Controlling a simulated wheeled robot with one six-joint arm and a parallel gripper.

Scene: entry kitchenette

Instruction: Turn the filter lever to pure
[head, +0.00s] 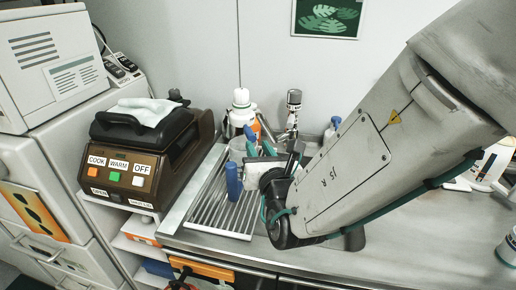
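A dark and white upright fitting with a small label (294,98) stands at the back of the counter, above a thin metal stem. It may be the tap filter. I cannot make out a lever on it or read its label. My gripper (286,158) is in front of and below this fitting, over the sink area, apart from it as far as I can tell. Its fingers are small and partly hidden by my own wrist and arm, so I cannot tell whether they are open.
A blue cylinder (233,180) stands on the metal drying rack (208,212), close left of my gripper. White and orange bottles (241,108) stand behind. A brown cooker (135,165) is at left. Steel counter (420,235) is mostly clear at right.

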